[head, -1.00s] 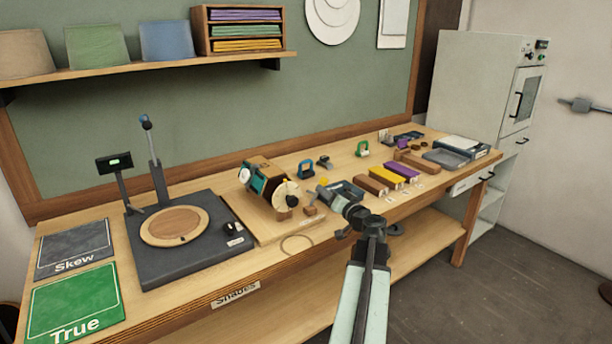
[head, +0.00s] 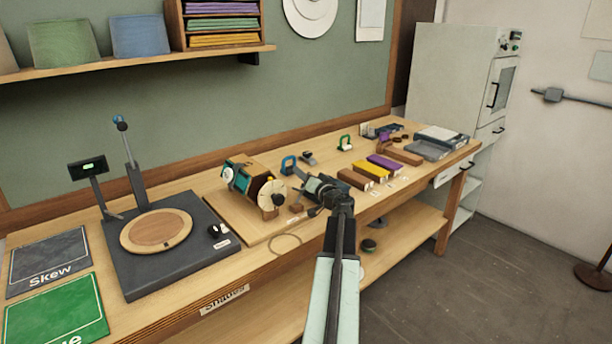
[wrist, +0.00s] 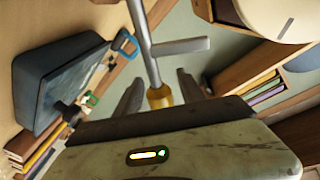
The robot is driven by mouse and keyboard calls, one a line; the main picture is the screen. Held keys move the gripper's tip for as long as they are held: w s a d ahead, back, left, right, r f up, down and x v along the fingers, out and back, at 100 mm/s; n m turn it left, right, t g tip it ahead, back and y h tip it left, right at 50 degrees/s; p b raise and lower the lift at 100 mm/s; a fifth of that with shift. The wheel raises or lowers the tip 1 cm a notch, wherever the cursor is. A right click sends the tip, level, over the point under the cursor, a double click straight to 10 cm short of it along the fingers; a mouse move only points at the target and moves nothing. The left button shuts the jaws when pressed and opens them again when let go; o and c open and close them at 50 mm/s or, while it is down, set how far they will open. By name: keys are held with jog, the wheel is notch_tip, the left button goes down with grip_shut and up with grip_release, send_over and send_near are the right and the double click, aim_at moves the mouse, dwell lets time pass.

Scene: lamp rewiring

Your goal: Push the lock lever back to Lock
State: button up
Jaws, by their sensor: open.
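My gripper (wrist: 158,82) is open, its two dark fingers apart on either side of a thin metal rod. The rod (wrist: 148,58) has a flat grey side arm (wrist: 180,47) and a brass-coloured end. I cannot tell whether it touches the fingers or whether its side arm is the lock lever. In the head view my gripper reaches over the front of the bench, beside the teal-and-wood device (head: 250,183); its fingertips are hard to make out. A small black knob (head: 216,231) sits by an unreadable label on the dark turntable base (head: 150,275).
Brown, yellow and purple blocks (head: 370,168) lie right of my gripper.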

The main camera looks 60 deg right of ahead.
grip_shut()
jog(key=shift+s, duration=0.1)
dwell(1.2)
jog(key=shift+s+d, duration=0.1)
jog(key=shift+s, duration=0.1)
